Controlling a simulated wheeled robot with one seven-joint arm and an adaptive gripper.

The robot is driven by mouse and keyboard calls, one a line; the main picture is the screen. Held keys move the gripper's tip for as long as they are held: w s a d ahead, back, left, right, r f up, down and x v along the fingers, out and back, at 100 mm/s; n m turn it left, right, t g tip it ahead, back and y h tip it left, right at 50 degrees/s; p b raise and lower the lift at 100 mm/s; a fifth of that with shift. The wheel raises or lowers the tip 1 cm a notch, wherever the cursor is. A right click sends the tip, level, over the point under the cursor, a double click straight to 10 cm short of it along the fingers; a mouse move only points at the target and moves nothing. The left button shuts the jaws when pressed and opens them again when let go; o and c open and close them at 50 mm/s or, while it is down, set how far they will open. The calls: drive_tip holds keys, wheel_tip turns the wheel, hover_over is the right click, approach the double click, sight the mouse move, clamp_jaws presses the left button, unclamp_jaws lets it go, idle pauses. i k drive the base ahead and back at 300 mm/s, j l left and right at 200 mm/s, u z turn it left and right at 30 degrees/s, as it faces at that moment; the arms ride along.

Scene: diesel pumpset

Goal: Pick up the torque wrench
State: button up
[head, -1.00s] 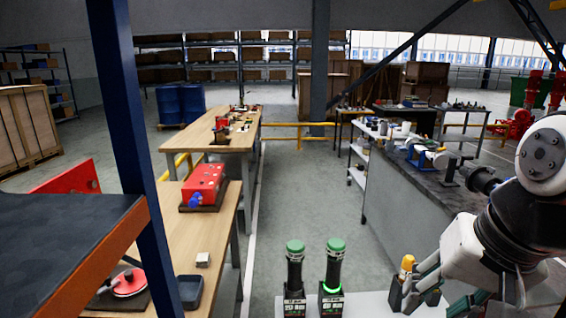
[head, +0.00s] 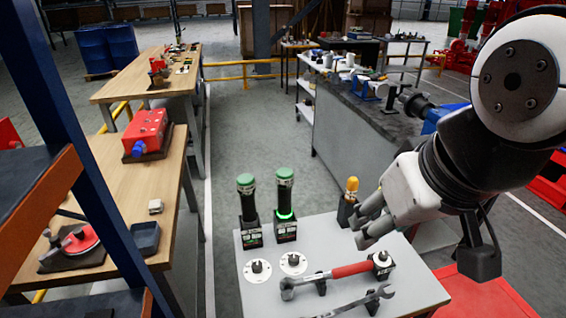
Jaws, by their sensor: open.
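A long tool with a red handle and a grey metal head, which looks like the torque wrench (head: 351,270), lies across low dark supports on a white-topped table (head: 262,301) in the head view. Its head end is at the left and its handle end at the right, by a small dark block with a pale round top. My gripper (head: 363,228) is open and empty above the table's far right part. Its grey fingers point left and downward, beyond the red handle and apart from it.
A yellow-topped tool (head: 350,191) stands close beside my fingers. Two green-topped black tools (head: 285,205) stand at the table's back left, with white discs (head: 293,263) before them. An open-end wrench (head: 362,302) lies in front. A wooden workbench (head: 110,165) is at left.

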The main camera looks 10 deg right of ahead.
sight(288, 285)
drive_tip(key=k+l+u, duration=0.15)
drive_tip(key=k+l, duration=0.35)
drive_tip(key=k+l+u, duration=0.15)
drive_tip(key=k+l, duration=0.3)
drive_tip(key=k, duration=0.15)
drive_tip(key=u, duration=1.75)
drive_tip(key=z, duration=1.75)
drive_tip(key=i+j+z, duration=0.75)
drive_tip(key=k, duration=0.05)
